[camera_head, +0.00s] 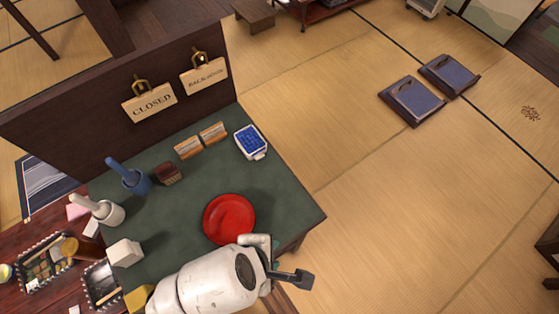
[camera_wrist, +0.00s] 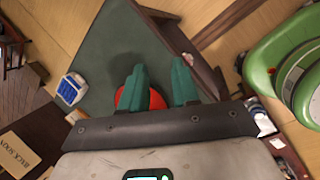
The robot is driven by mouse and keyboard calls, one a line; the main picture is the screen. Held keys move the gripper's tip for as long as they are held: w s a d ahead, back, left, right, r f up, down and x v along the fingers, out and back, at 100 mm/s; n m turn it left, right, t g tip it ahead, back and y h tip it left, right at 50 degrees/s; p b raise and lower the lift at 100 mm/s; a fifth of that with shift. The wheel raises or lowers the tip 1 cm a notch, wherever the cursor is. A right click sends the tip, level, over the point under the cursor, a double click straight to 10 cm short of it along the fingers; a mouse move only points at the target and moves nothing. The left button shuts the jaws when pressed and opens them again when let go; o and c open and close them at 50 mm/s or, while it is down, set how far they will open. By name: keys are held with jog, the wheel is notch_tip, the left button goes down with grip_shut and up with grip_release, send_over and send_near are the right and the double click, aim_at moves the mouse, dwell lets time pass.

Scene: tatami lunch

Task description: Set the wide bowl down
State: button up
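The wide bowl (camera_head: 229,218) is red and round, and sits upright over the front right part of the dark green table top (camera_head: 292,208). I cannot tell if its base touches the table. In the wrist view the bowl (camera_wrist: 157,99) shows partly, behind and between the teal fingers, with its lower part hidden by my gripper's body. My gripper (camera_wrist: 160,80) has its two fingers apart, with a clear gap between them. In the head view my gripper (camera_head: 262,243) is at the bowl's near right edge; its fingers are mostly hidden there.
A blue-and-white tray (camera_head: 250,142), wooden holders (camera_head: 201,139), a blue mortar (camera_head: 136,183), a white mortar (camera_head: 108,212) and a white block (camera_head: 124,252) stand on the table. A dark partition with hanging signs (camera_head: 150,103) rises behind. Table right of the bowl is clear.

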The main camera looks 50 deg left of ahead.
jog(key=w+d+f+m+g, duration=0.1)
jog(key=w+d+m, duration=0.25)
jog(key=d, duration=0.25)
jog(key=w+d+f+m+h, duration=0.1)
jog(key=w+d+f+m, duration=0.15)
jog(key=d+m, duration=0.35)
jog(key=w+d+m+g, duration=0.1)
jog(key=w+d+m, duration=0.25)
jog(key=d, duration=0.35)
jog(key=s+d+f+m, duration=0.1)
jog(key=s+d+m, duration=0.2)
jog(key=d+m, duration=0.4)
jog(key=s+d+f+m+g, duration=0.1)
jog(key=s+d+m, duration=0.2)
jog(key=d+m, duration=0.5)
jog(key=d, duration=0.3)
jog(key=shift+s+d+f+m, duration=0.25)
jog(key=shift+s+m, duration=0.05)
jog(key=shift+d, duration=0.1)
